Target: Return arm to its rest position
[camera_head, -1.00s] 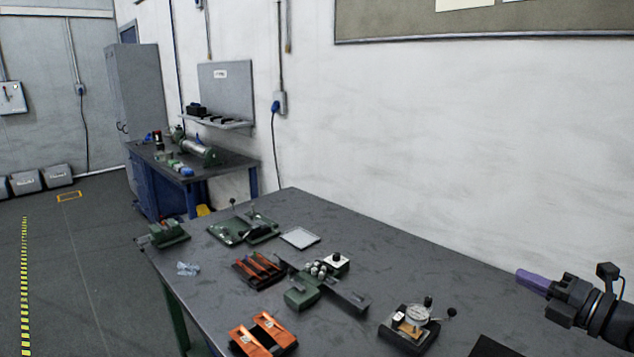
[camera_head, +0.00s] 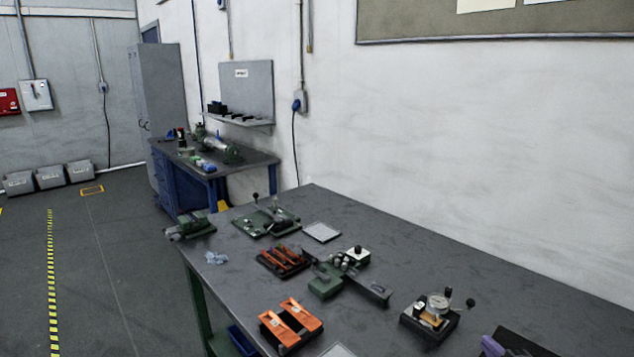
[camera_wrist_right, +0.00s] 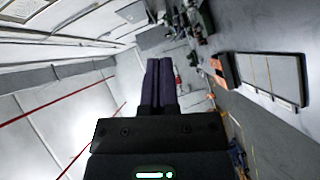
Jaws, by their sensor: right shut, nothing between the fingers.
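My right gripper (camera_head: 490,344) shows only as a purple fingertip at the bottom edge of the head view, right of centre, over the front of the workbench (camera_head: 450,250). The rest of its arm is cut off below the frame. In the right wrist view its two dark purple fingers (camera_wrist_right: 158,82) lie side by side, shut with nothing between them. The wrist view is tilted sideways and shows the room beyond the fingers. My left gripper is in neither view now.
The bench holds orange-and-black holders (camera_head: 291,325), a dark tray with orange strips (camera_head: 283,261), a green fixture (camera_head: 326,285), a dial gauge stand (camera_head: 432,315) and a dark flat item (camera_head: 522,343). The bench's back right is clear. A second bench (camera_head: 249,161) stands behind.

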